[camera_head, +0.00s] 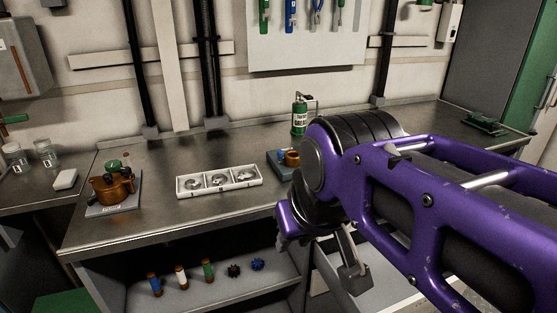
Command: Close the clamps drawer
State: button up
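My purple arm reaches in from the right and covers much of the bench's right half. Its end points down at the bench's front edge. One grey metal finger of my gripper (350,268) shows below the purple wrist; the rest is hidden, so I cannot tell whether it is open or shut. A pale grey surface that looks like a pulled-out drawer (376,291) shows below the bench top, beneath and behind my gripper. My arm hides most of it. I cannot see a label, its contents or its handle, nor tell whether my gripper touches it.
The metal bench (150,228) holds a copper-coloured pot (112,188), a white three-compartment tray (219,181) and a green bottle (299,117). A blue-grey block with a copper-coloured part (289,158) sits close to my arm. Several small items stand on the lower shelf (215,290).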

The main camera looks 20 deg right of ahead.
aim_at(392, 292)
jog(key=z, duration=1.35)
